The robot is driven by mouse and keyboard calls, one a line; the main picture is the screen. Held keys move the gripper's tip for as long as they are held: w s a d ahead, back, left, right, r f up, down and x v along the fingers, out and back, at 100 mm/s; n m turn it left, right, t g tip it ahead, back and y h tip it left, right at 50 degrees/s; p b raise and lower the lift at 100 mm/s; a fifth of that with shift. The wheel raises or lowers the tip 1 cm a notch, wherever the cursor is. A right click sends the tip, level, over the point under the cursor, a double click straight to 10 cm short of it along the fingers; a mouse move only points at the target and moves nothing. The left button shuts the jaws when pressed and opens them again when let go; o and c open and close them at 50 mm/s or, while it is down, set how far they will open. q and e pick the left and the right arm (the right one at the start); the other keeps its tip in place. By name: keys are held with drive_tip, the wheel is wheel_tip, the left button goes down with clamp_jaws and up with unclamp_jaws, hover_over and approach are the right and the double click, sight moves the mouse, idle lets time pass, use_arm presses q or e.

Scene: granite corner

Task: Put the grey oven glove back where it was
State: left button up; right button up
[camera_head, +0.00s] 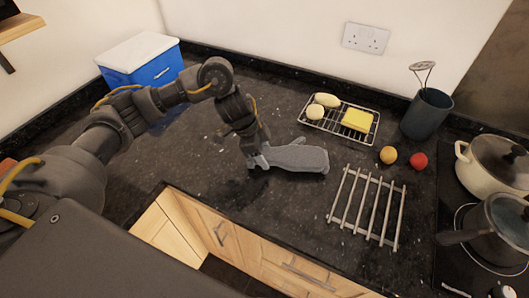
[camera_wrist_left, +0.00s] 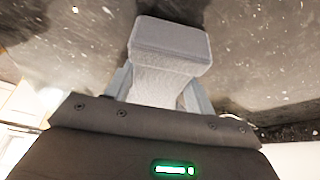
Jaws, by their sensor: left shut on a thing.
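The grey oven glove (camera_head: 300,157) is at the middle of the dark counter, its wide end pointing right. My left gripper (camera_head: 262,160) is shut on the left, narrower end of the glove. In the left wrist view the glove (camera_wrist_left: 170,50) lies between the two fingers of the gripper (camera_wrist_left: 158,92). I cannot tell whether the glove touches the counter or is held just above it. My right gripper is not in view.
A metal trivet (camera_head: 368,205) lies right of the glove. Behind it stand a wire rack (camera_head: 320,127) with food, a utensil pot (camera_head: 426,113), an orange ball (camera_head: 388,155) and a red one (camera_head: 418,161). Pans (camera_head: 497,228) stand at right, a blue cool box (camera_head: 142,62) at back left.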

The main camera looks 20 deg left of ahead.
use_arm(q)
drive_tip(key=shift+f, duration=0.2)
drive_tip(key=o, duration=1.1)
drive_tip(key=shift+r, duration=0.1)
drive_tip(key=shift+r, duration=0.15)
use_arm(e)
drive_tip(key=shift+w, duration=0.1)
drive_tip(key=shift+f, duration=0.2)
use_arm(q)
drive_tip(key=v, duration=1.2)
